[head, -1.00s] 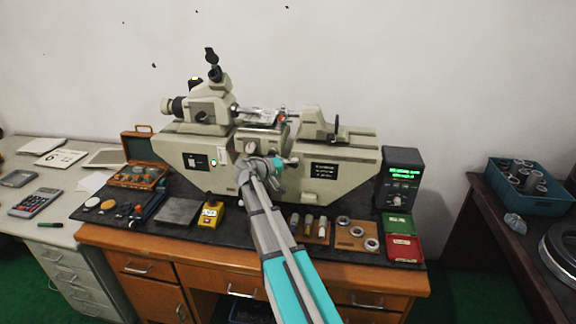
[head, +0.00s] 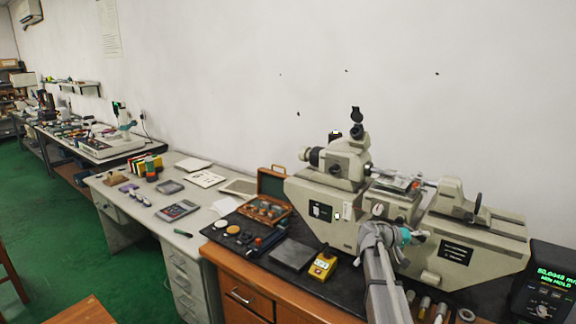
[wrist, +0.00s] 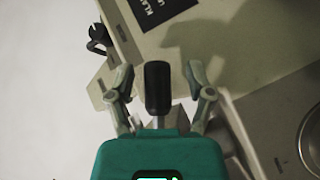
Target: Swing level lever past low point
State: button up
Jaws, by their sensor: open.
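The level lever has a black rounded grip (wrist: 157,86), which stands between the two fingers of my gripper (wrist: 158,82) in the wrist view. The fingers are open, with a visible gap on each side of the grip. In the head view my gripper (head: 408,237) is in front of the middle of the beige measuring machine (head: 330,212), below its small table (head: 397,187). There my gripper and arm hide the lever, so I cannot tell its angle from that side.
A black handle (head: 478,203) stands on the machine's right end. A yellow box (head: 322,266), a dark grey plate (head: 292,254) and an open wooden case (head: 272,190) lie to the left. A display box (head: 545,285) stands at the right.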

jog(key=shift+s+d+f, duration=0.1)
jog(key=shift+s+f, duration=0.1)
jog(key=shift+s, duration=0.15)
jog(key=s+a+f+n+y, duration=0.1)
jog(key=s+a+f+y, duration=0.3)
jog(key=s+a, duration=0.3)
jog(key=s+a+f+n+g+y, duration=0.1)
jog(key=s+a+f+y, duration=0.4)
jog(key=a, duration=0.8)
jog(key=s+a+f+n+y, duration=0.1)
jog(key=s+a+f+y, duration=0.4)
jog(key=s+a, duration=0.5)
jog(key=shift+s+f+g+y, duration=0.15)
jog(key=shift+s+g+y, duration=0.15)
jog(key=shift+y, duration=0.5)
jog(key=shift+w+a, duration=0.1)
jog(key=shift+c, duration=0.3)
jog(key=shift+c, duration=1.1)
